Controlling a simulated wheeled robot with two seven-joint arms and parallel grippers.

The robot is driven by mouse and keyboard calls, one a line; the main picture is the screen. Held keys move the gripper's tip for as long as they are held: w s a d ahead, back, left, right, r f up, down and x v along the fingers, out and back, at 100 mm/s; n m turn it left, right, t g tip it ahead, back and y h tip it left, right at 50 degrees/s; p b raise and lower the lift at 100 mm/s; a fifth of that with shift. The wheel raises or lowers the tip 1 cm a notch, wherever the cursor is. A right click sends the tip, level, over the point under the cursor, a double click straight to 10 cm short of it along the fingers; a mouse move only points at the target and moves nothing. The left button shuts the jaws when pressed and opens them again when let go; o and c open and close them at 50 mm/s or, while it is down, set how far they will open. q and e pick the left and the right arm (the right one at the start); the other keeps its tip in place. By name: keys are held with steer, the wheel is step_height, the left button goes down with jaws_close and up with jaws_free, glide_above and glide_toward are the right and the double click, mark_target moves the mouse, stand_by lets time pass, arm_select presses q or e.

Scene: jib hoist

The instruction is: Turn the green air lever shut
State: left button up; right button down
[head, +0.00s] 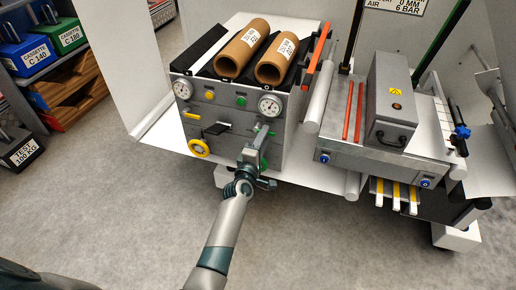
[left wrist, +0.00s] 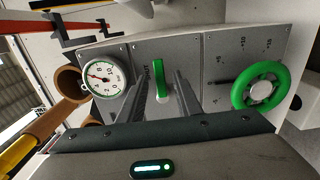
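The green air lever (left wrist: 160,76) shows in the left wrist view as a short green bar on the grey panel (left wrist: 190,55), with a pale end toward the fingers. My left gripper (left wrist: 163,92) is open, with one finger on each side of the lever and a gap to both. I cannot tell how deep the fingertips reach around it. In the head view my left gripper (head: 262,138) is at the right part of the grey cabinet front (head: 222,118) and hides most of the lever. My right gripper is not in view.
A round gauge (left wrist: 103,80) is left of the lever and a green handwheel (left wrist: 260,88) is right of it in the left wrist view. A yellow handwheel (head: 199,148) is on the cabinet's lower left. Two brown rolls (head: 242,50) lie on top. The floor in front is clear.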

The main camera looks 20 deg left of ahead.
arm_select(q)
steer(key=s, duration=1.7)
steer(key=shift+s+a, duration=0.15)
steer(key=shift+a, duration=0.15)
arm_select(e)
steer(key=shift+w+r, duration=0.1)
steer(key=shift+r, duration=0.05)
